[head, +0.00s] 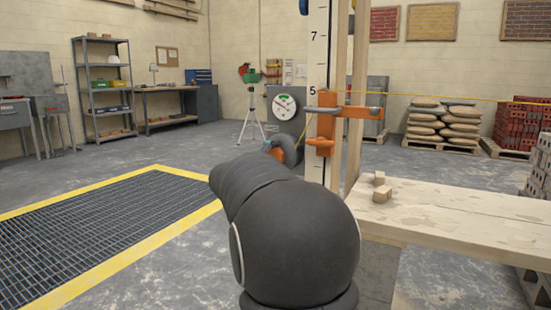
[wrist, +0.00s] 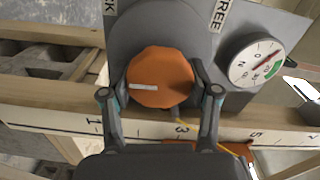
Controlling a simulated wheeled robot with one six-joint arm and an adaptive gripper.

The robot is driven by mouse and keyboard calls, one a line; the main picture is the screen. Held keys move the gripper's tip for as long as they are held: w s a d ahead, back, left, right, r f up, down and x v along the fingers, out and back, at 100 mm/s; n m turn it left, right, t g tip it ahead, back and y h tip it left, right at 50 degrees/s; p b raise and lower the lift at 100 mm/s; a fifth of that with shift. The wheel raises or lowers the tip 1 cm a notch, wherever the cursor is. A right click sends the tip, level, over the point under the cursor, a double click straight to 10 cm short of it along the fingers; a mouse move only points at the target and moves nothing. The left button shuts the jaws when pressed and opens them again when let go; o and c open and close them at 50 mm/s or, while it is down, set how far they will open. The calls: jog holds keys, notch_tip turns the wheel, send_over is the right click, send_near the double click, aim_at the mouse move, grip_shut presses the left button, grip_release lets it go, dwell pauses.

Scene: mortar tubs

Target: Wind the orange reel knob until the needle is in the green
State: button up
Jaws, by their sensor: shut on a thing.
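The orange reel knob (wrist: 168,68) sits in the middle of the wrist view, faceted, with a white stripe pointing left. My gripper (wrist: 160,82) is shut on it, one finger on each side. The grey reel body (wrist: 160,32) lies behind the knob, with "FREE" and another partly cut-off label beside it. The round white gauge (wrist: 243,72) is to the right, with a green band on its lower right; the needle's exact reading is too small to tell. The gauge also shows in the head view (head: 284,104), where my arm hides most of the gripper.
A measuring staff (head: 318,45) with an orange clamp (head: 348,112) stands beside the reel, and a yellow line runs right. A wooden bench (head: 470,212) holds small blocks. A yellow-edged floor grate (head: 90,235) lies left; a tripod (head: 249,120) stands behind.

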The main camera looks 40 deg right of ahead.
jog(key=m, duration=0.4)
jog(key=shift+f, duration=0.1)
jog(key=shift+m, duration=0.3)
dwell(0.4)
jog(key=o, duration=1.2)
jog(key=shift+a, duration=0.1)
jog(key=v, duration=1.1)
jog(key=shift+s+a, duration=0.2)
jog(key=shift+a, duration=0.1)
